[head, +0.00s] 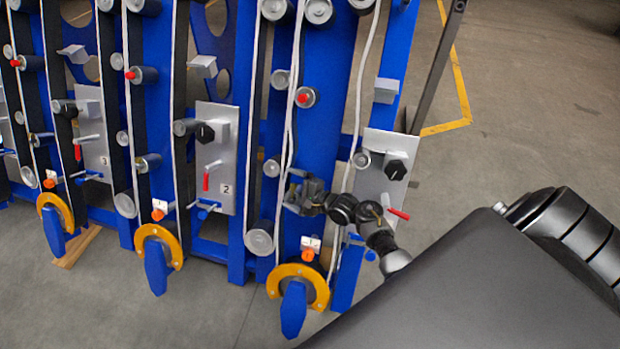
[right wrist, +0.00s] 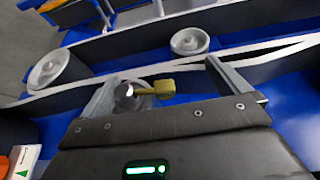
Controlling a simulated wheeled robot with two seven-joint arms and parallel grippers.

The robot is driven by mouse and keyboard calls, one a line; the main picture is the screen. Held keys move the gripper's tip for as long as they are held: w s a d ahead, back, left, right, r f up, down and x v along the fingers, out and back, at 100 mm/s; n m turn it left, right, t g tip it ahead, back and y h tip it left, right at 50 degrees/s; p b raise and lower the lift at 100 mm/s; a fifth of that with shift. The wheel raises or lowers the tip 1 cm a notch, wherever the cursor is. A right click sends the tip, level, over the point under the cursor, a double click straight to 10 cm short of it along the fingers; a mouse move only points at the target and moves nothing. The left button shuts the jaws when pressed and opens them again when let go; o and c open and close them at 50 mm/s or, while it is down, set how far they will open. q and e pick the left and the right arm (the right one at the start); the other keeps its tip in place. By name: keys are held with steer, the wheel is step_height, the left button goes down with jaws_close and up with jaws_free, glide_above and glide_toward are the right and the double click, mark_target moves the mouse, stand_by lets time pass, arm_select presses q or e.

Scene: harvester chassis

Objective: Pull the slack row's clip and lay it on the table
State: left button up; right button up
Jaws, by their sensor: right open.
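The clip (right wrist: 165,88) is a small brass-coloured tab on a round grey pin end, seen in the right wrist view. My right gripper (right wrist: 162,76) is open, with one finger on each side of the clip and pin. I cannot tell whether a finger touches them. In the head view my right gripper (head: 296,192) is at the rightmost row, hiding the clip there. That row's white-edged belt (head: 291,110) hangs in a loose, bent line, while the belts farther left run straighter. My left gripper is not in view. I see no table.
The blue chassis (head: 330,75) carries several rows of rollers, belts and yellow rings (head: 318,283) with blue handles. A grey plate (head: 376,180) with a black knob and red lever stands close right of my gripper. Open floor (head: 520,110) lies to the right.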

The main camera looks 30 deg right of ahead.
steer(key=f+b, duration=0.1)
steer(key=s+f+b, duration=0.1)
steer(key=b, duration=0.1)
steer(key=a+f+b, duration=0.1)
steer(key=f+b, duration=0.1)
steer(key=shift+s+f, duration=0.1)
steer(key=shift+s, duration=0.2)
steer(key=shift+s+d+r+p, duration=0.35)
steer(key=shift+s+r+p, duration=0.4)
steer(key=shift+p, duration=0.25)
steer(key=n+g+h+b, duration=0.2)
steer(key=n, duration=0.5)
glide_toward(294, 202)
step_height(294, 202, down, 5)
steer(key=s+a, duration=0.2)
steer(key=a, duration=0.1)
steer(key=s+a+n+g+h+b, duration=0.1)
steer(key=s+a+n+g+b, duration=0.1)
steer(key=s+a+n+b, duration=0.2)
steer(key=s+a+f+n+g+b, duration=0.1)
steer(key=s+a+n+b, duration=0.3)
steer(key=s+n, duration=0.7)
steer(key=shift+a+g+h+b, duration=0.25)
steer(key=shift+g+h+b, duration=0.15)
steer(key=shift+b, duration=0.05)
steer(key=shift+f, duration=0.1)
